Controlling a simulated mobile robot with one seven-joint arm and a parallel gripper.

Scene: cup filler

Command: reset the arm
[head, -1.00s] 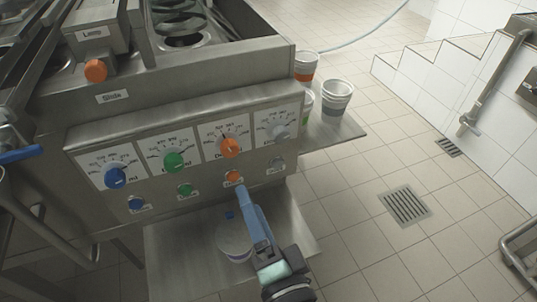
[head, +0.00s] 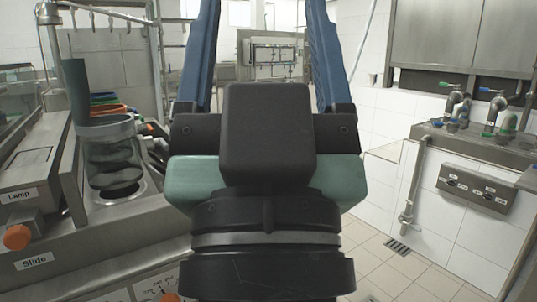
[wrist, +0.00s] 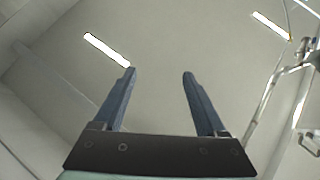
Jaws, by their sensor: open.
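My gripper (head: 263,55) stands upright and close in front of the head camera. Its two blue fingers are spread wide with nothing between them. In the wrist view my gripper (wrist: 159,73) points up at the ceiling, open and empty. Its body hides the middle of the head view.
The cup filler machine (head: 100,228) is at the left, with a cylinder (head: 112,155), an orange knob (head: 17,237) and a lamp box (head: 25,170). A steel sink counter (head: 470,145) with several taps is at the right. Tiled floor (head: 380,262) shows at the lower right.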

